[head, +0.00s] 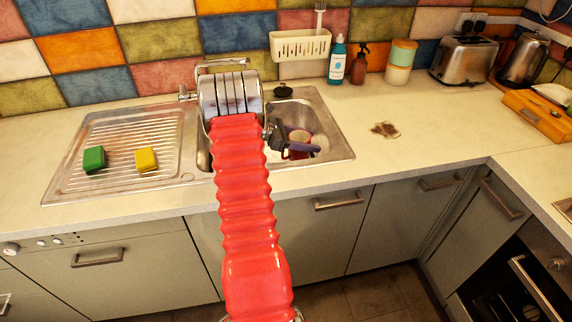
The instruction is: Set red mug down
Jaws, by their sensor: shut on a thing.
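The red mug (299,136), with a pale inside, shows over the right part of the sink basin (325,122), partly hidden behind my dark gripper (300,147). My gripper is at the end of my red arm and is shut on the mug. I cannot tell whether the mug touches the basin floor or hangs above it.
The ribbed drainboard (120,135) on the left holds a green sponge (94,160) and a yellow sponge (146,160). Bottles, a toaster (464,60) and a kettle (522,64) stand behind.

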